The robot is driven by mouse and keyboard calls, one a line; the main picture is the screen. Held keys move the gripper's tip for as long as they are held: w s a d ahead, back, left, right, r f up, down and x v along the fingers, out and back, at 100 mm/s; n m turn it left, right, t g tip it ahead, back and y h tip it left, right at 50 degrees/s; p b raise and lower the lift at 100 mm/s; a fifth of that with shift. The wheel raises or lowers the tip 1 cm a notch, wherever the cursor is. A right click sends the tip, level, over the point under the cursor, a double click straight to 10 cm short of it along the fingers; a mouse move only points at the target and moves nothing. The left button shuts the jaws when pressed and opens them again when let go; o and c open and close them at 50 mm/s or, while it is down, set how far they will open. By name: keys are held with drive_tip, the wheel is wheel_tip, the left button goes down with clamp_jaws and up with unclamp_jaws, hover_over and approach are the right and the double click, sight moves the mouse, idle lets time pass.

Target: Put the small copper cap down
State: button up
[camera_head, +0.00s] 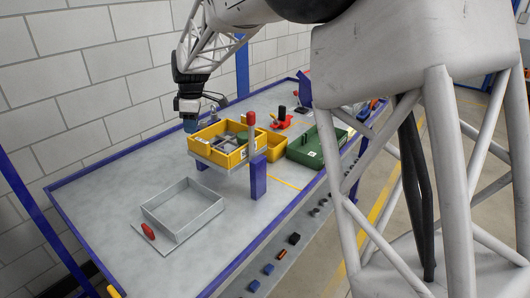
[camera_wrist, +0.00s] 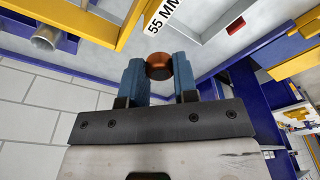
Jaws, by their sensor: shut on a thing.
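The small copper cap (camera_wrist: 159,72) is a short round copper-coloured piece with a darker part at its right side. In the wrist view it sits between the blue fingertips of my gripper (camera_wrist: 160,77), which is shut on it. In the head view my gripper (camera_head: 190,122) is at the left end of the yellow tray (camera_head: 216,162), above the table. The cap cannot be made out in the head view. In the wrist view a yellow edge with a "55 MM" label (camera_wrist: 160,18) lies just beyond the fingertips.
The yellow tray rests on a raised grey stand with a blue post (camera_head: 258,178). An open grey box (camera_head: 183,210) with a red piece (camera_head: 148,232) beside it lies in front. A green crate (camera_head: 305,150) stands to the right. The table's left front is clear.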

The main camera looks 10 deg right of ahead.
drive_tip(key=w+d+f+m, duration=0.2)
drive_tip(key=d+m, duration=0.4)
drive_tip(key=d, duration=0.4)
drive_tip(key=w+d+f+m+t+h, duration=0.1)
drive_tip(key=w+d+m, duration=0.4)
drive_tip(key=d, duration=0.5)
drive_tip(key=w+d+f+m, duration=0.3)
drive_tip(key=d+m, duration=0.4)
drive_tip(key=d, duration=0.3)
drive_tip(key=shift+w, duration=0.35)
drive_tip(key=shift+w+a+f+n, duration=0.15)
drive_tip(key=shift+w+f+n, duration=0.15)
drive_tip(key=shift+w, duration=0.25)
drive_tip(key=shift+w+a+f+n, duration=0.2)
drive_tip(key=shift+w+n, duration=0.25)
drive_tip(key=shift+w, duration=0.15)
drive_tip(key=shift+w+a+f+n, duration=0.2)
drive_tip(key=shift+w+n, duration=0.15)
drive_tip(key=shift+w, duration=0.2)
drive_tip(key=shift+w+a+f+n+y, duration=0.15)
drive_tip(key=shift+w+a+f+n, duration=0.65)
drive_tip(key=shift+w+f+n, duration=1.05)
drive_tip(key=shift+w+a+f+n+y, duration=0.1)
drive_tip(key=shift+w+a+f+n, duration=0.9)
drive_tip(key=shift+w, duration=1.6)
drive_tip(key=shift+w+a+f+n+y, duration=0.15)
drive_tip(key=shift+w+a+f+n, duration=0.7)
drive_tip(key=shift+w+n, duration=1.15)
drive_tip(key=shift+w+d+f+m, duration=0.2)
drive_tip(key=shift+d+m, duration=0.05)
